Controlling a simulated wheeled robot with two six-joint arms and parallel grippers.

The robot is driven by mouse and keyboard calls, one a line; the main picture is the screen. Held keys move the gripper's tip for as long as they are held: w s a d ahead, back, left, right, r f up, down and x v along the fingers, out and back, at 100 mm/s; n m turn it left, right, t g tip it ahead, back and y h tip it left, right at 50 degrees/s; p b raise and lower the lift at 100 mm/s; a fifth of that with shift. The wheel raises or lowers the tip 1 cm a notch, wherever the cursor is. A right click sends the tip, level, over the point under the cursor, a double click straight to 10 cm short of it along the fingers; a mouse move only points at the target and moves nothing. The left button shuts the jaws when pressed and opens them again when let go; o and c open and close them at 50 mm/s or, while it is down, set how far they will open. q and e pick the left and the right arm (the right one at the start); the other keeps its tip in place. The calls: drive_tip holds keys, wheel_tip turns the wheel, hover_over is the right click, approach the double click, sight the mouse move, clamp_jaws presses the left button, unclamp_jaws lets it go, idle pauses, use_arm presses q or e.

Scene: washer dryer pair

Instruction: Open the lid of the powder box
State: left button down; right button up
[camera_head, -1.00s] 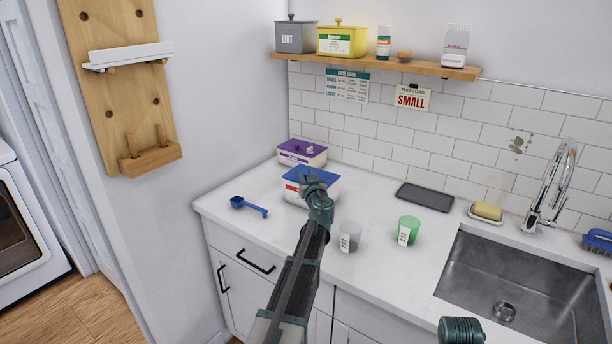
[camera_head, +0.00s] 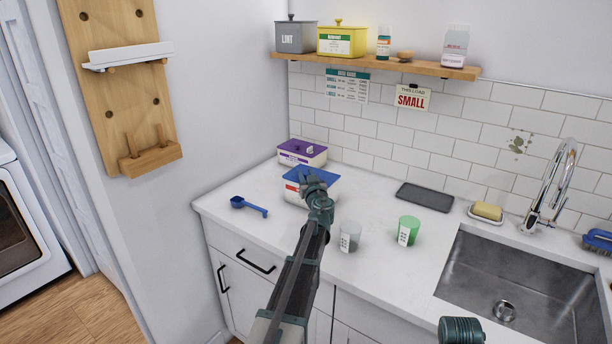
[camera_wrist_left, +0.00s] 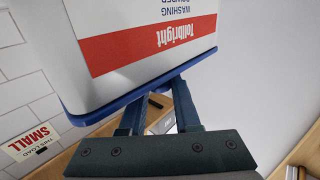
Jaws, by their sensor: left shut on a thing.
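The powder box (camera_head: 291,190) is white with a red band and a blue lid (camera_head: 326,179). It stands on the counter near the back left, and the lid looks closed. My left gripper (camera_head: 313,182) is at the lid's front edge and covers part of the box. In the left wrist view the box (camera_wrist_left: 140,40) appears upside down, with a red "Tollbright" washing powder label. There my left gripper (camera_wrist_left: 156,102) is shut on the rim of the blue lid (camera_wrist_left: 95,116). My right gripper is not in view.
A purple-lidded box (camera_head: 302,152) stands just behind. A blue scoop (camera_head: 250,207) lies to the left. A grey cup (camera_head: 350,237) and a green cup (camera_head: 408,231) stand to the right, before a dark tray (camera_head: 424,197) and the sink (camera_head: 520,285).

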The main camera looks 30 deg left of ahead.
use_arm(q)
drive_tip(key=shift+r+p, duration=0.35)
drive_tip(key=shift+p, duration=0.2)
drive_tip(key=w+r+m+g+p, duration=0.1)
drive_tip(key=p, duration=0.3)
drive_tip(key=w+r+m+g+h+p, duration=0.1)
drive_tip(key=r+g+p, duration=0.1)
drive_tip(key=p, duration=0.3)
drive_tip(key=w+r+m+g+h+p, duration=0.1)
drive_tip(key=r+m+p, duration=0.1)
drive_tip(key=p, duration=0.2)
drive_tip(key=shift+w+d, duration=0.1)
drive_tip(key=shift+w, duration=0.25)
drive_tip(key=shift+w+r+m+g+h+p, duration=0.15)
drive_tip(key=shift+w+m+g+p, duration=0.2)
drive_tip(key=shift+p, duration=0.3)
drive_tip(key=shift+w+f+m+g+h+p, duration=0.15)
drive_tip(key=shift+m+g+p, duration=0.1)
drive_tip(key=shift+g+p, duration=0.3)
drive_tip(key=c, duration=0.6)
unclamp_jaws()
drive_tip(key=shift+c, duration=0.2)
